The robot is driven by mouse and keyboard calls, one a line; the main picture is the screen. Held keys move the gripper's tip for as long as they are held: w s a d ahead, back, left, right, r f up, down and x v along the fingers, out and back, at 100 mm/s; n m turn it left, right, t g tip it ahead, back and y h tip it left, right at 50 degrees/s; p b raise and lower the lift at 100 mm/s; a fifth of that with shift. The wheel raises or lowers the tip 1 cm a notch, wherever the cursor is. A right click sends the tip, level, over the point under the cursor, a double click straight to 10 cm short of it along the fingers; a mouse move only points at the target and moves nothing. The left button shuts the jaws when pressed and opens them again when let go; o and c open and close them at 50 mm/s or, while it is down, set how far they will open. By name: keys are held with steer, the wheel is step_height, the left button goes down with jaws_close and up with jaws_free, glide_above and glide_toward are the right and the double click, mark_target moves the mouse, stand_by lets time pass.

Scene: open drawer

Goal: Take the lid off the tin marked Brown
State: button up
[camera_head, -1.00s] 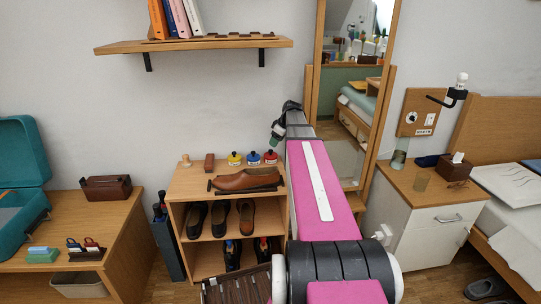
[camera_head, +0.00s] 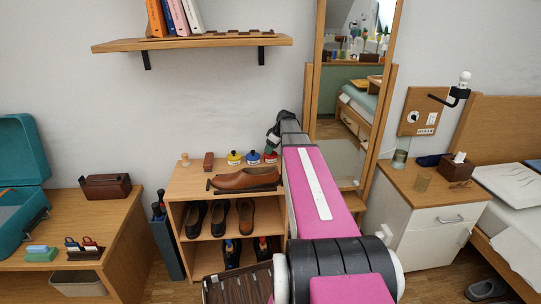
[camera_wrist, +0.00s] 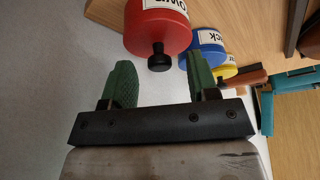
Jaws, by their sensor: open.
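The red tin marked Brown (camera_head: 271,158) stands at the right end of a row of tins on the shoe rack's top, partly hidden by my arm. In the wrist view the red tin (camera_wrist: 158,27) shows part of its label, and its black lid knob (camera_wrist: 159,58) points toward me. My gripper (camera_wrist: 160,72) is open, its green fingers on either side of the knob's line. The knob is near the fingertips; I cannot tell if it is between them. In the head view my gripper (camera_head: 273,137) is just above the red tin.
A blue tin (camera_head: 253,158) and a yellow tin (camera_head: 234,158) stand left of the red one. A brown shoe (camera_head: 247,178) lies in front of them. In the wrist view the blue tin (camera_wrist: 208,42) is close to my right finger. A mirror (camera_head: 342,110) stands right.

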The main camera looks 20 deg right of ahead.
steer(key=shift+w+a+f, duration=0.1)
steer(key=shift+f, duration=0.25)
steer(key=c, duration=1)
steer(key=shift+r, duration=0.15)
